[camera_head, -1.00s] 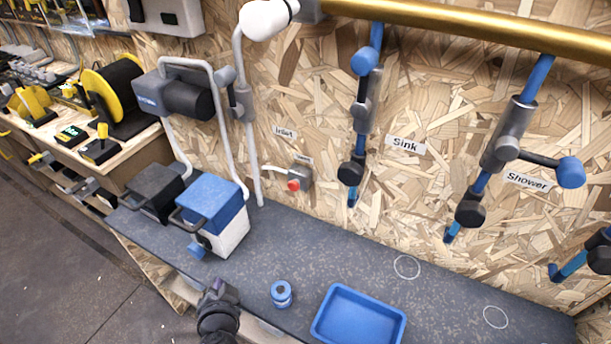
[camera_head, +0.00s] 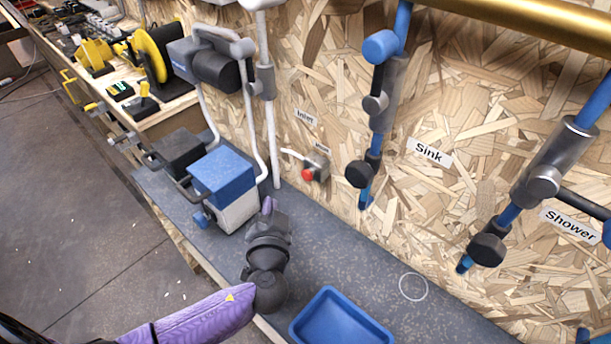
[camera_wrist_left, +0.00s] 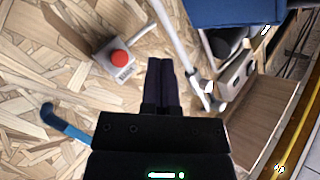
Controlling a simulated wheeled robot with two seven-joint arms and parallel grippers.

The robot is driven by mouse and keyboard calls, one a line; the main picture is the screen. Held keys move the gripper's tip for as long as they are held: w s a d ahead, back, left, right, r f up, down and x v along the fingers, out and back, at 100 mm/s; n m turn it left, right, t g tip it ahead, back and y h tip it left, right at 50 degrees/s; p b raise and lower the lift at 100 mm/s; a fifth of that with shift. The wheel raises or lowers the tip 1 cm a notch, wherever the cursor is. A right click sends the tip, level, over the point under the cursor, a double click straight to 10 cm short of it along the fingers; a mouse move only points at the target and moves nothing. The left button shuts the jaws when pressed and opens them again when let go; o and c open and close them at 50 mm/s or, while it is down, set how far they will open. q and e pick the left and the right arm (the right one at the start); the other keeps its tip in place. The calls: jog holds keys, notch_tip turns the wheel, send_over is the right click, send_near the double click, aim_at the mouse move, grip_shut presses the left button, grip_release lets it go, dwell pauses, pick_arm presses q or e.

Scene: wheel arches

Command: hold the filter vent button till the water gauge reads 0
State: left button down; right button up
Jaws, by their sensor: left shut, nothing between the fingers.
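The vent button (camera_head: 308,174) is a red knob on a small grey block on the chipboard wall, beside a small label whose text is too small to read for certain. In the left wrist view the red button (camera_wrist_left: 119,57) shows left of the fingertips and apart from them. My left gripper (camera_head: 267,205) is shut and empty, in front of and left of the button in the head view. Its closed fingers (camera_wrist_left: 160,64) show in the left wrist view. I can make out no water gauge reading. My right gripper is not in view.
A blue and white box (camera_head: 226,190) stands left of my left gripper on the grey bench. A blue tray (camera_head: 340,318) lies at the front. Blue pipes with black valve knobs (camera_head: 487,249) stick out from the wall at right. A white pipe (camera_head: 275,140) runs left of the button.

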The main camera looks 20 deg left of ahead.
aim_at(307, 175)
pick_arm(q)
jog(key=w+d+b, duration=0.2)
jog(key=w, duration=0.4)
jog(key=shift+w+d, duration=0.15)
jog(key=shift+w, duration=0.05)
dwell(0.4)
dwell(0.5)
dwell(0.4)
